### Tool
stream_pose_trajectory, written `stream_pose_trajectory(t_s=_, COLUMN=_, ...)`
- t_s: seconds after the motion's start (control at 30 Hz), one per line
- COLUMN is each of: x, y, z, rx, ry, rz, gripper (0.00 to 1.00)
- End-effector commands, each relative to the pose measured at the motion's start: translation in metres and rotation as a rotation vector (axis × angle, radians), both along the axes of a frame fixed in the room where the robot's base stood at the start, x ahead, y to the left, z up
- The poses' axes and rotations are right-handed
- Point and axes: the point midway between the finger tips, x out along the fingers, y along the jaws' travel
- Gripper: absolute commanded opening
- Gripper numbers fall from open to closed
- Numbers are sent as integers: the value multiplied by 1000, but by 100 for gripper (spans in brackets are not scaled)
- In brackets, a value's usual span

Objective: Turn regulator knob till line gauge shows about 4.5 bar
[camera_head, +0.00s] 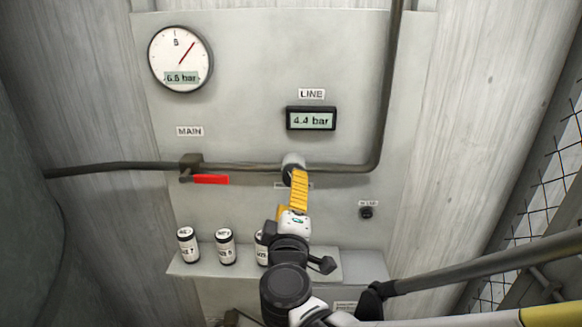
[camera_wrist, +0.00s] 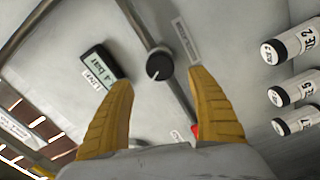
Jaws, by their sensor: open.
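The LINE gauge (camera_head: 311,119) is a black box with a digital display reading 4.4 bar. It also shows in the wrist view (camera_wrist: 95,63), turned nearly upside down. The regulator knob (camera_wrist: 160,65) is a round black knob with a pale mark, on the pipe below the gauge. In the head view the knob (camera_head: 292,160) is partly hidden by my yellow fingers. My gripper (camera_head: 299,174) is open in front of it. In the wrist view the knob appears between the two fingertips (camera_wrist: 159,76), with a gap on each side; I cannot tell if they reach around it.
A red valve handle (camera_head: 211,179) lies left of the knob. Several labelled canisters (camera_head: 225,247) stand on a shelf (camera_head: 205,269) below. A small black knob (camera_head: 366,212) is at the lower right. A dark pipe (camera_head: 390,80) rises at the right.

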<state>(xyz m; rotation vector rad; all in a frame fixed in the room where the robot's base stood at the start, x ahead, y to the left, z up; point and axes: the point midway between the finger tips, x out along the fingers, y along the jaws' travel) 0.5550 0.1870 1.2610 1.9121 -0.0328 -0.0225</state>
Motion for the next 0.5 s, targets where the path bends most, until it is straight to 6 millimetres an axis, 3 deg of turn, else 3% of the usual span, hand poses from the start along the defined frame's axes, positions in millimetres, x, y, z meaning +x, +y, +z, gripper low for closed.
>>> stream_pose_trajectory(t_s=0.2, x=-37, y=2, z=0, rx=0, ry=0, rz=3, gripper=68)
stream_pose_trajectory(t_s=0.5, x=-46, y=1, z=0, rx=0, ry=0, rz=0, gripper=68)
